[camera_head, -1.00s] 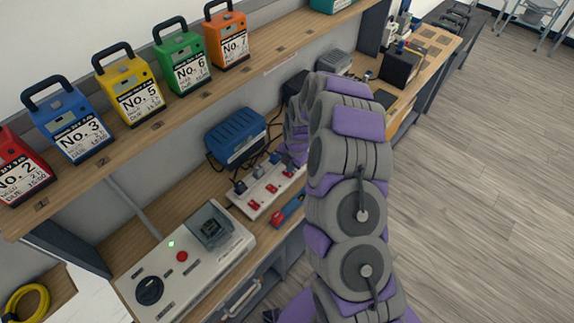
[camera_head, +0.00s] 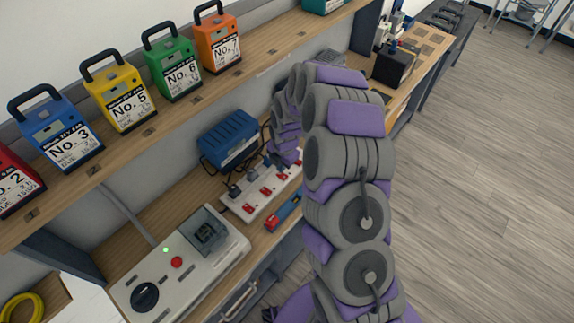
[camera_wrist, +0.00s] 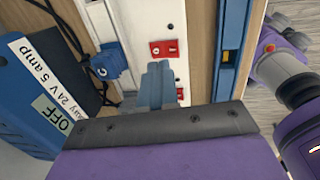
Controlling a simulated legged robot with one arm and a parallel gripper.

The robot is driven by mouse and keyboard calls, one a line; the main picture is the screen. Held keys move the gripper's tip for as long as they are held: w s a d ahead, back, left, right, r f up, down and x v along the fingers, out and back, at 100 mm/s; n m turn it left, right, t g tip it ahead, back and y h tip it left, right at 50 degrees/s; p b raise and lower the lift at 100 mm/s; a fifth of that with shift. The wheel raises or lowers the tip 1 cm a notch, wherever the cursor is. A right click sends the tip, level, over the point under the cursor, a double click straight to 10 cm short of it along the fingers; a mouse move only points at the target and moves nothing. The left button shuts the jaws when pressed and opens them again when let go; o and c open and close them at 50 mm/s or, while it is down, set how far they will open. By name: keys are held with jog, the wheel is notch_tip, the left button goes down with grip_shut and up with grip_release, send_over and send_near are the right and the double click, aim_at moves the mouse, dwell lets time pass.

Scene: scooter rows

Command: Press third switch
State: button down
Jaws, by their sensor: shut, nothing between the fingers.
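A white power strip (camera_head: 259,195) lies on the lower bench, with a row of red switches and dark plugs beside them. Red switches show at the near end (camera_head: 248,208), in the middle (camera_head: 266,190) and farther along (camera_head: 283,176). My gripper (camera_wrist: 158,82) is shut and empty, pointing at the strip in the wrist view. One red switch (camera_wrist: 165,48) shows just beyond the fingertips; another (camera_wrist: 180,93) is partly hidden beside the fingers. I cannot tell whether the fingers touch the strip. My arm hides its far end in the head view.
A blue power supply (camera_head: 229,139) with cables stands behind the strip. A blue and red tool (camera_head: 284,211) lies along its front side. A grey control box (camera_head: 180,265) is at the left. An upper shelf holds several coloured numbered units. Open floor lies right.

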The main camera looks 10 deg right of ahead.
notch_tip(320, 180, up, 4)
notch_tip(320, 180, up, 6)
jog(key=p, duration=0.1)
send_over(278, 175)
jog(key=shift+w+d+r, duration=0.1)
jog(key=shift+d+r, duration=0.1)
jog(key=shift+d, duration=0.05)
jog(key=shift+a, duration=0.15)
jog(key=s+r+m+g, duration=0.1)
jog(key=s+r+m, duration=0.9)
jog(key=s+r, duration=0.55)
jog(key=s+d+r+m+g, duration=0.1)
jog(key=s+m, duration=0.6)
jog(key=s, duration=0.5)
jog(key=s+d+r+m+g, duration=0.1)
jog(key=s+m, duration=0.7)
jog(key=s, duration=0.5)
jog(key=shift+d+r+h, duration=0.25)
jog(key=shift+r+h, duration=0.1)
jog(key=shift+h, duration=0.05)
